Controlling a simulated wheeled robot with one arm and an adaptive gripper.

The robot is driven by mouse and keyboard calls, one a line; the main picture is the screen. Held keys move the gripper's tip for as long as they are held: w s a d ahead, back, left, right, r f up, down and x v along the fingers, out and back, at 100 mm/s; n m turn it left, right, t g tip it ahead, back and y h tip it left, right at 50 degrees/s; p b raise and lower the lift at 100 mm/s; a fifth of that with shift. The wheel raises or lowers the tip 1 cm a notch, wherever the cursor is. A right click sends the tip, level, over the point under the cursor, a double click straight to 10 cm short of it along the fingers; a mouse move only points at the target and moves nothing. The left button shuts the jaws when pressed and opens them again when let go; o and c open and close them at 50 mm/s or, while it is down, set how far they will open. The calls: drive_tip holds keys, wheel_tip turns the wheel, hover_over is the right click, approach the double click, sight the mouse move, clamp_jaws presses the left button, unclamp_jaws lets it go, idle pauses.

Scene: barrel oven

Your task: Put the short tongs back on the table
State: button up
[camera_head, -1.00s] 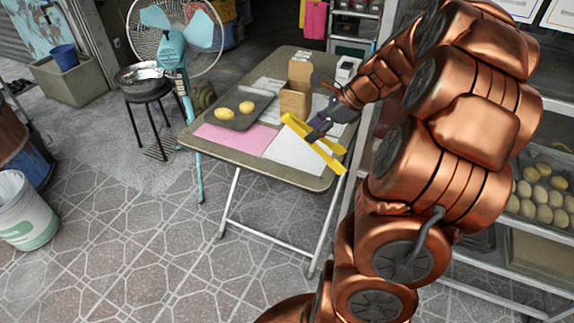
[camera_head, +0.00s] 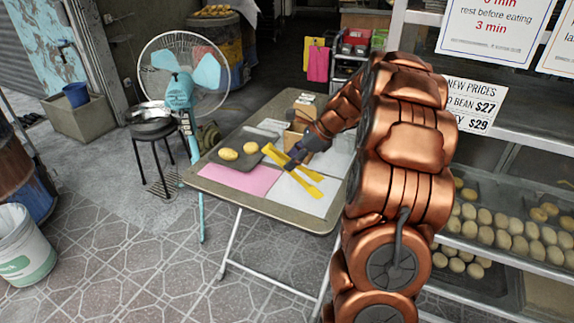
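The short yellow tongs (camera_head: 274,153) are at my gripper (camera_head: 293,163), over the table (camera_head: 215,180). The tongs' two arms spread apart, one pair of ends toward the upper left and the other toward the lower right. My gripper appears closed around their middle, though its fingers are small and partly hidden. The tongs are over the white sheet (camera_head: 308,200) near the pink sheet (camera_head: 243,178). I cannot tell whether they touch the table top.
A dark tray with two buns (camera_head: 228,154) lies on the table's left part. A cardboard box (camera_head: 303,112) stands at the back. A fan (camera_head: 180,85) stands left of the table, and shelves of buns (camera_head: 500,225) stand at the right.

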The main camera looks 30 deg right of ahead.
drive_tip(key=shift+w+a+f, duration=0.15)
drive_tip(key=shift+w+a, duration=0.05)
drive_tip(key=shift+w, duration=0.85)
drive_tip(key=shift+s+f, duration=0.1)
drive_tip(key=shift+f, duration=1.6)
drive_tip(key=shift+f+p, duration=0.45)
drive_tip(key=shift+f, duration=0.1)
drive_tip(key=o, duration=0.5)
drive_tip(key=shift+o, duration=0.2)
